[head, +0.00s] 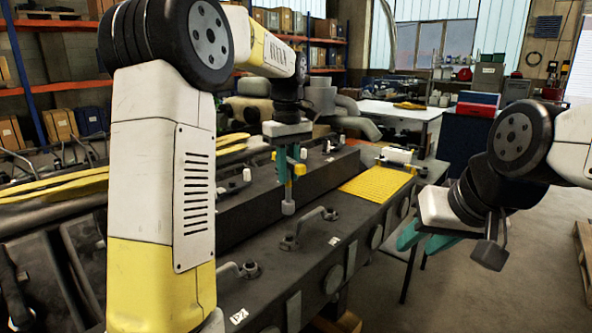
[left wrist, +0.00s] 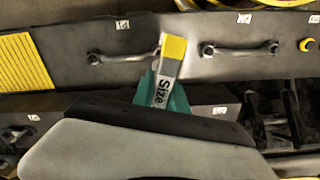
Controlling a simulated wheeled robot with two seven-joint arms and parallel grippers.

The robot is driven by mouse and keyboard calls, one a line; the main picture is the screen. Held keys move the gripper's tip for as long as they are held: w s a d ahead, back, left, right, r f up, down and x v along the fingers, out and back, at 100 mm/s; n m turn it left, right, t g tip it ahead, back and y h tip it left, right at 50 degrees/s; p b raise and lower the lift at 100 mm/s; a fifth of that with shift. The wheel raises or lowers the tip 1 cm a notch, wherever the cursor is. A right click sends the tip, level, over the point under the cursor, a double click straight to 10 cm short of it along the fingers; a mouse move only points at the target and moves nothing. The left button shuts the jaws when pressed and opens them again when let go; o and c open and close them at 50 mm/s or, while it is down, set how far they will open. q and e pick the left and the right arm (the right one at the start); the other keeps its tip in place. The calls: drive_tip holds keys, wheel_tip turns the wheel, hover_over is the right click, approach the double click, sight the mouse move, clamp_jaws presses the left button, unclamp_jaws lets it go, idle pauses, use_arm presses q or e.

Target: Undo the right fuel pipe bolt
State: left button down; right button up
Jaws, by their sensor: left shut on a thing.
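A second fuel pipe (head: 238,270) lies nearer. In the left wrist view the two pipes show at left (left wrist: 122,57) and right (left wrist: 243,50). My right gripper (head: 428,238) is open and empty, right of the block.
A yellow ribbed mat (head: 378,180) lies on the block's far end. Small white tags mark the block, and white-capped fittings stand along it. A light table (head: 395,109) stands behind.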

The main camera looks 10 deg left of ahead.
sight(288, 202)
use_arm(q)
drive_tip(key=m, duration=0.6)
drive_tip(key=shift+f+m, duration=0.3)
drive_tip(key=m, duration=0.3)
drive_tip(key=f+m, duration=0.1)
drive_tip(key=m, duration=0.8)
drive_tip(key=shift+f+m, duration=0.3)
drive_tip(key=shift+f, duration=0.05)
drive_tip(key=m, duration=0.3)
drive_tip(key=f+m, duration=0.1)
drive_tip(key=m, duration=0.3)
drive_tip(key=shift+f+m, duration=0.3)
drive_tip(key=shift+f, duration=1.3)
drive_tip(key=shift+f, duration=0.1)
